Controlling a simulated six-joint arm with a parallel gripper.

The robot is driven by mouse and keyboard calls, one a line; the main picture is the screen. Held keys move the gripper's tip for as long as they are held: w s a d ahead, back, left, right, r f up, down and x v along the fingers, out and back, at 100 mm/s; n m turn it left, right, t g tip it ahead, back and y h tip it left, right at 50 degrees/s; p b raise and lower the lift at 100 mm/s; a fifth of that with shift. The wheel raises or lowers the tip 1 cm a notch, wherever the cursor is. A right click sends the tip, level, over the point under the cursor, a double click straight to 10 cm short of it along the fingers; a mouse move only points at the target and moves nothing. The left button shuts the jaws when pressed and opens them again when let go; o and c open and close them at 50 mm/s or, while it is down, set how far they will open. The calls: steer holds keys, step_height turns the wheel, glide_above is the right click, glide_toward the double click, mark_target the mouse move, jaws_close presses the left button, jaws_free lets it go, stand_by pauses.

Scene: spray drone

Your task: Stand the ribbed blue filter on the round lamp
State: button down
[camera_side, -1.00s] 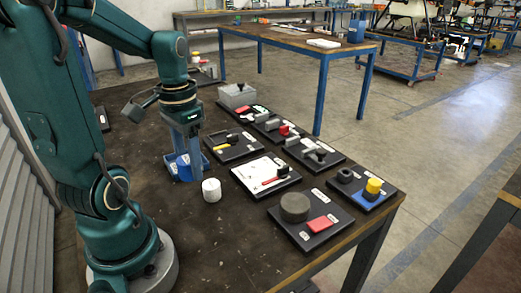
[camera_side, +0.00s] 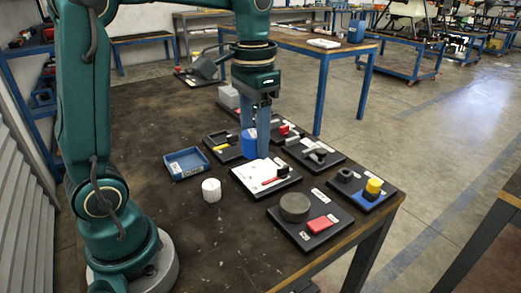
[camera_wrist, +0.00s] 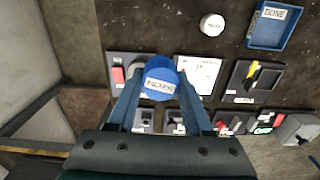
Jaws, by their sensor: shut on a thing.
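The blue filter (camera_side: 249,144) is between the fingers of my gripper (camera_side: 257,142), which is shut on it. In the wrist view the filter (camera_wrist: 162,66) is seen from above, with a white label reading FILTER; its ribs are too small to make out. It is held over the row of black boards, near the white-topped board (camera_side: 250,178). I cannot tell for sure which thing is the round lamp. A round grey disc (camera_side: 295,207) lies on the front board beside a red block. A round white cylinder (camera_side: 211,190) stands alone on the table.
The blue tray (camera_side: 173,173), labelled DONE, looks empty on the left. A board with a yellow and blue piece (camera_side: 371,189) is at the right. Several boards with small parts, and a grey block (camera_side: 228,97), stand close together behind. The dark tabletop is clear at the front left.

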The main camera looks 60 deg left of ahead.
steer(key=m, duration=0.2)
steer(key=shift+m, duration=0.3)
steer(key=m, duration=0.5)
steer(key=shift+w+r+m, duration=0.15)
steer(key=shift+w+m, duration=0.25)
steer(key=m, duration=0.3)
steer(key=shift+w+m, duration=0.4)
steer(key=m, duration=2.1)
glide_above(295, 203)
step_height(295, 203, down, 8)
steer(key=shift+s, duration=0.1)
steer(key=shift+f, duration=2.2)
steer(key=shift+f, duration=0.1)
